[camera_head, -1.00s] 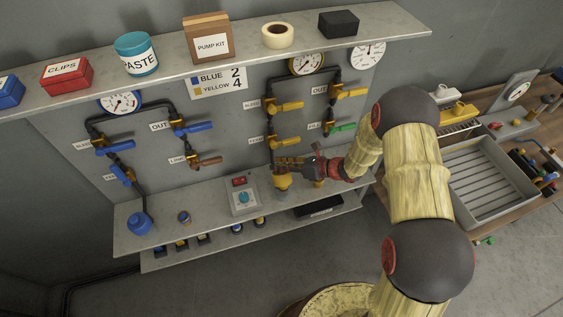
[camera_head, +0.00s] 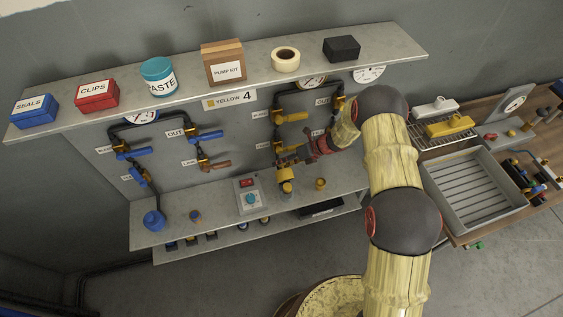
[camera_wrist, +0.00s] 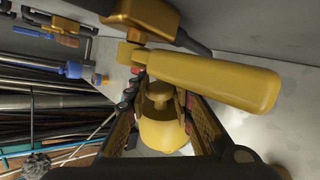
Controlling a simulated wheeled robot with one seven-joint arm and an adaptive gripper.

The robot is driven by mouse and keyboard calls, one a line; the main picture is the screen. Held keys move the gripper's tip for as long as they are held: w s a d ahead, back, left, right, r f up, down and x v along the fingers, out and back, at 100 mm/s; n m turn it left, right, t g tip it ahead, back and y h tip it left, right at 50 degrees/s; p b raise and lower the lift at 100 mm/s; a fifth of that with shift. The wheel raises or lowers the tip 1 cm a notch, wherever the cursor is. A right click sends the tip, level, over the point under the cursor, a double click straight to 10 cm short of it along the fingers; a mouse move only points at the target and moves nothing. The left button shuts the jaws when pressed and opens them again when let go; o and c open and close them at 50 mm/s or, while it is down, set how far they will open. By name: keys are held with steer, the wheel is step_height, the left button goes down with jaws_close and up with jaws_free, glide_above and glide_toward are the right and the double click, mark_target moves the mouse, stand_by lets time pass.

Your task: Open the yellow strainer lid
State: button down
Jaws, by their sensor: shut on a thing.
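The yellow strainer lid (camera_head: 287,187) is at the lower end of the yellow pipe run, just above the shelf. In the wrist view it is a rounded yellow body (camera_wrist: 163,137) with a brass-coloured part behind it. My gripper (camera_head: 287,163) reaches in from the right, slanting down and left. In the wrist view its two fingers (camera_wrist: 160,108) lie on either side of the yellow piece and are shut on it. A long yellow valve handle (camera_wrist: 210,75) passes close beyond the fingers. The exact contact and whether the lid has turned are hard to see.
More yellow valve handles (camera_head: 290,116) sit above my gripper. A control box (camera_head: 250,196) stands left on the shelf (camera_head: 225,215), and a small yellow fitting (camera_head: 320,184) right. The upper shelf (camera_head: 130,97) carries boxes and a tub. The blue pipe run (camera_head: 150,185) is farther left.

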stand_by(0.3)
steer(key=c, duration=1.6)
jaws_free()
steer(key=shift+d, duration=0.1)
steer(key=v, duration=1.1)
steer(key=shift+d+r, duration=0.25)
steer(key=shift+r, duration=0.1)
steer(key=shift+c, duration=0.2)
